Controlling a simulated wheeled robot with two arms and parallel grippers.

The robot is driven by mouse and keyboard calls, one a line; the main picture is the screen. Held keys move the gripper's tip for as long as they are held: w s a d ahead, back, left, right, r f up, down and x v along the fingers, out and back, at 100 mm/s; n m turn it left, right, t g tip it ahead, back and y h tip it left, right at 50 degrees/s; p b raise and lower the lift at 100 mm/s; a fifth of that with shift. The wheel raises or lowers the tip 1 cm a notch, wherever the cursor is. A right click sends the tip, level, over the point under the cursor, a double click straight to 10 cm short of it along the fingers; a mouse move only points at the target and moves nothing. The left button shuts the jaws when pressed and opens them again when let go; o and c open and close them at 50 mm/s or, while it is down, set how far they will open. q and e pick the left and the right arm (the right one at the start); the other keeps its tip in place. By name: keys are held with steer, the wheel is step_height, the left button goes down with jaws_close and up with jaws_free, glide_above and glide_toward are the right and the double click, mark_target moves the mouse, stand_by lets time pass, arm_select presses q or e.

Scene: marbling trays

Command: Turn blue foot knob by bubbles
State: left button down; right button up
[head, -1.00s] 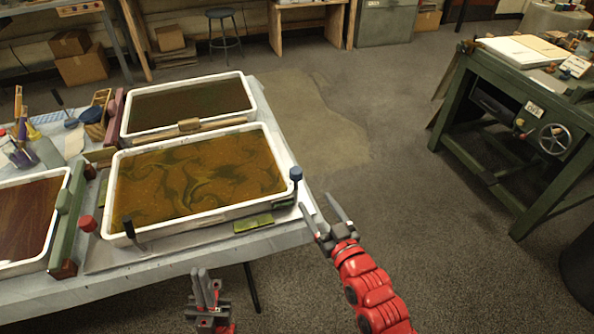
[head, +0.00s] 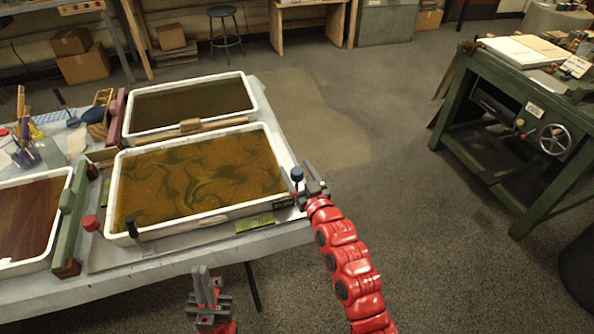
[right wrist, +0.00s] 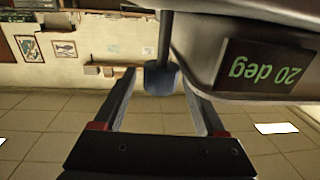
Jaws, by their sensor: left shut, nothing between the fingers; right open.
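The blue foot knob (head: 297,174) stands at the near right corner of the white tray (head: 281,167) of swirled amber liquid. In the right wrist view the blue knob (right wrist: 160,79) hangs on a dark stem between the finger ends of my open right gripper (right wrist: 158,80). A gap shows on its left; the right finger is very near it, and I cannot tell whether they touch. My right gripper also shows at the knob in the head view (head: 309,186). A yellow-green strip (head: 255,223) lies along the tray's front. My left gripper (head: 206,283) is shut and empty, below the table edge.
A dark readout (right wrist: 267,70) beside the knob shows "20 deg" in green. A second white tray (head: 252,92) stands behind. Open floor lies to the right.

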jaws_close()
steer(key=n+g+y+b, duration=0.1)
steer(key=b, duration=0.7)
steer(key=n+g+y+b, duration=0.1)
steer(key=y+b, duration=0.1)
steer(key=b, duration=0.6)
steer(key=shift+w+d+f+n+y, duration=0.1)
steer(key=shift+w+f+n+y, duration=0.1)
steer(key=shift+n+y, duration=0.1)
steer(key=shift+s+r, duration=0.1)
steer(key=shift+c, duration=0.4)
jaws_free()
steer(key=shift+s+d, duration=0.1)
steer(key=shift+o, duration=0.4)
steer(key=shift+r, duration=0.1)
